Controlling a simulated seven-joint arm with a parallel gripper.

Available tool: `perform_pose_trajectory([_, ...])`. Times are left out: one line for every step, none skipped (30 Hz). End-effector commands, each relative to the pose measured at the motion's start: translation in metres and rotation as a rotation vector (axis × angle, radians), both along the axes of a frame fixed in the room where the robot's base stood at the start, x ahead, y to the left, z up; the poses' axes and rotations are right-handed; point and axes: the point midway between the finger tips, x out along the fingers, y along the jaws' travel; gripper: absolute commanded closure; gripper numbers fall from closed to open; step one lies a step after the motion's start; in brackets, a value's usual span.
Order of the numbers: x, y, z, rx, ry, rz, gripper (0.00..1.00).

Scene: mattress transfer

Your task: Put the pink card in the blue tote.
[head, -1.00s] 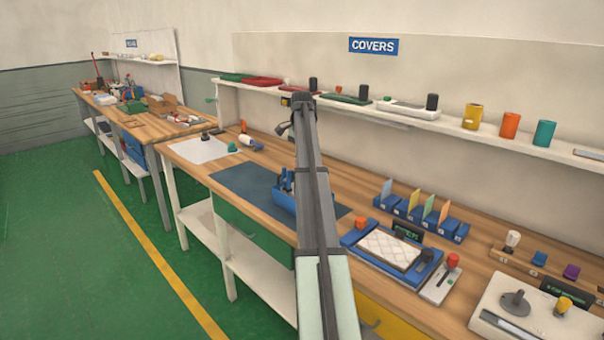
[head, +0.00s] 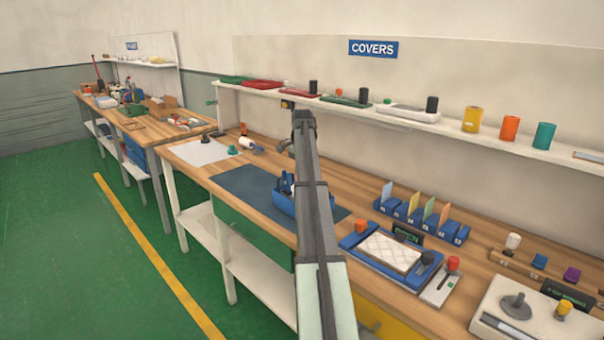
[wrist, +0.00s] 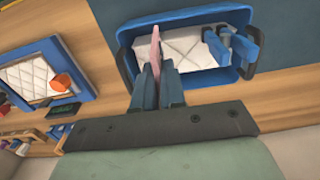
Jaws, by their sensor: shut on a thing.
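The pink card (wrist: 156,45) is edge-on between the fingers of my gripper (wrist: 158,75) in the wrist view. My gripper is shut on it. The card stands out from the fingertips over the left part of the blue tote (wrist: 180,17); whether it touches the tote's floor I cannot tell. The tote has dark end handles, a white quilted pad inside and blue pieces at its right end. In the head view the tote (head: 284,204) sits on the dark mat, partly hidden behind my arm; the card and fingers are not visible there.
A blue fixture with a quilted pad (head: 390,252) stands to the right of the tote. Behind it is a blue rack (head: 411,210) with several coloured cards. A shelf (head: 455,128) holding covers and cylinders runs along the wall. The dark mat (head: 240,185) has clear room left of the tote.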

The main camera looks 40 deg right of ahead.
Motion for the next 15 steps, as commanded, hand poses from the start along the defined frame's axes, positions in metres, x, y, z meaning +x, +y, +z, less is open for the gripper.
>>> perform_pose_trajectory([-0.0002, 0.0001, -0.0015, 0.000, 0.000, 0.000, 1.00])
perform_pose_trajectory([-0.0002, 0.0001, -0.0023, 0.000, 0.000, 0.000, 1.00])
perform_pose_trajectory([-0.0001, 0.0001, -0.0032, 0.000, 0.000, 0.000, 1.00])
perform_pose_trajectory([-0.0002, 0.0001, -0.0040, 0.000, 0.000, 0.000, 1.00])
perform_pose_trajectory([-0.0002, 0.0001, -0.0047, 0.000, 0.000, 0.000, 1.00])
perform_pose_trajectory([-0.0002, 0.0001, -0.0056, 0.000, 0.000, 0.000, 1.00])
perform_pose_trajectory([-0.0002, 0.0001, -0.0063, 0.000, 0.000, 0.000, 1.00])
perform_pose_trajectory([-0.0002, 0.0001, -0.0067, 0.000, 0.000, 0.000, 1.00])
perform_pose_trajectory([-0.0001, 0.0001, -0.0067, 0.000, 0.000, 0.000, 1.00])
perform_pose_trajectory([-0.0001, 0.0001, -0.0065, 0.000, 0.000, 0.000, 1.00])
perform_pose_trajectory([-0.0001, 0.0001, -0.0065, 0.000, 0.000, 0.000, 0.89])
perform_pose_trajectory([0.0000, 0.0000, -0.0064, 0.000, 0.000, 0.000, 0.85])
perform_pose_trajectory([0.0000, 0.0000, -0.0064, 0.000, 0.000, 0.000, 0.82])
perform_pose_trajectory([0.0000, 0.0000, -0.0064, 0.000, 0.000, 0.000, 0.79])
perform_pose_trajectory([-0.0001, 0.0000, -0.0064, 0.000, 0.000, 0.000, 0.76])
